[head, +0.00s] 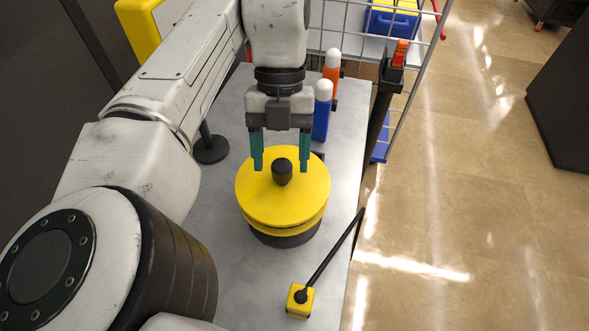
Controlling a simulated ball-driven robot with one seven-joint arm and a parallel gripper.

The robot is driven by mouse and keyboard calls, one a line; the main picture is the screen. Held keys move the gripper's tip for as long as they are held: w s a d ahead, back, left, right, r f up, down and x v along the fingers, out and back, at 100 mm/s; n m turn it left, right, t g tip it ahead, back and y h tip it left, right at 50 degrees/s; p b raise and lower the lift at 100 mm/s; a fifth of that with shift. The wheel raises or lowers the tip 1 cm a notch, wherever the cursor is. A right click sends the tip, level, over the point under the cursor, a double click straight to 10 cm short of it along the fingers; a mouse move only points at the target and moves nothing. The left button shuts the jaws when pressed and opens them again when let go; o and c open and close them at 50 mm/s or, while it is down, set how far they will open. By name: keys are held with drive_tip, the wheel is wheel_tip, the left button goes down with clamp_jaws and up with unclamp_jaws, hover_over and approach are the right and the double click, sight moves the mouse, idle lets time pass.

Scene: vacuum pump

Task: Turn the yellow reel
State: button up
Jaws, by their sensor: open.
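The yellow reel (300,203) is a round yellow disc on a dark base, standing on the grey table. A black knob (282,172) sticks up from its top, off centre toward the far side. My gripper (281,166) points down over the far part of the reel, with its two green fingers apart. In the picture the fingers lie on either side of the knob, with a gap to each side. I cannot tell from this view how high the fingertips are above the disc.
A small yellow box (299,302) with a black lever (333,254) is at the table's near right. Blue (321,119) and orange (333,72) white-capped bottles stand behind my gripper. A wire rack (414,95) borders the far right.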

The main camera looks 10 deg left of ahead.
drive_tip(key=s+d+r+p, duration=0.4)
drive_tip(key=s+r+p, duration=0.4)
drive_tip(key=s, duration=0.4)
drive_tip(key=shift+s+d+r, duration=0.2)
drive_tip(key=shift+s+r, duration=0.05)
drive_tip(key=shift+r, duration=0.25)
